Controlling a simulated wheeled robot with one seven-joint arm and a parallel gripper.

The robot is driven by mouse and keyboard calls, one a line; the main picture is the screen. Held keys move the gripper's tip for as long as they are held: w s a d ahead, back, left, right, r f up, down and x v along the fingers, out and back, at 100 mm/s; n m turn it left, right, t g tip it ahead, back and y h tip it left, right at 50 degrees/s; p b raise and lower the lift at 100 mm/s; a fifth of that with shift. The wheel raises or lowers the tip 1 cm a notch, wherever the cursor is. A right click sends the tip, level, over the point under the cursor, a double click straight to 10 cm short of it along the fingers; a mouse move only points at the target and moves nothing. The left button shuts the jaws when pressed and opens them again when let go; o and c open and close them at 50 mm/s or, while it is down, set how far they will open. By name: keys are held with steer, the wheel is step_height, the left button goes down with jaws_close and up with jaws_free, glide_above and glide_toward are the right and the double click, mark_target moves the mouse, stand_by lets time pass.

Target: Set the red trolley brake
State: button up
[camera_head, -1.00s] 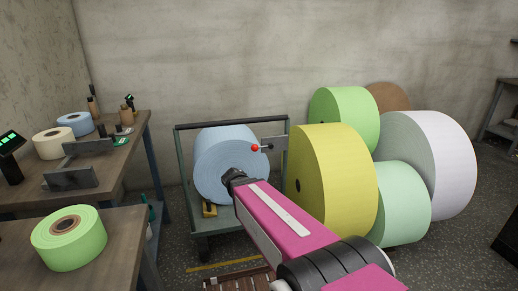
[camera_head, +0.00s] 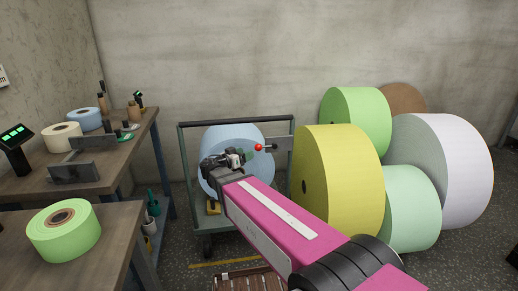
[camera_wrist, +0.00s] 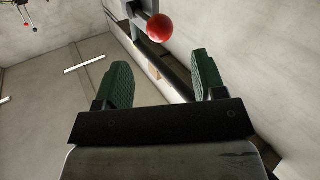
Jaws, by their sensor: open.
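The trolley (camera_head: 187,160) is a grey-green frame carrying a large light-blue roll (camera_head: 240,135). A red ball knob (camera_head: 258,147), joined to a dark lever and a grey plate, stands at the trolley's right side. In the wrist view the red knob (camera_wrist: 159,27) shows at the top, beyond and between my fingers and not touching them. My gripper (camera_wrist: 160,82) is open and empty, with green ribbed fingers apart. In the head view my gripper (camera_head: 232,158) is in front of the blue roll, just left of the knob.
A yellow roll (camera_head: 340,180) stands close to the trolley's right, with green and white rolls behind it. Workbenches with small rolls, including a green roll (camera_head: 65,230), stand at the left. A wooden pallet (camera_head: 250,280) lies on the floor in front.

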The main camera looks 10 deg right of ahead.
mark_target(258, 147)
steer(key=x, duration=0.8)
steer(key=shift+w+d, duration=0.2)
steer(key=shift+d, duration=0.05)
jaws_close()
steer(key=shift+a, duration=0.1)
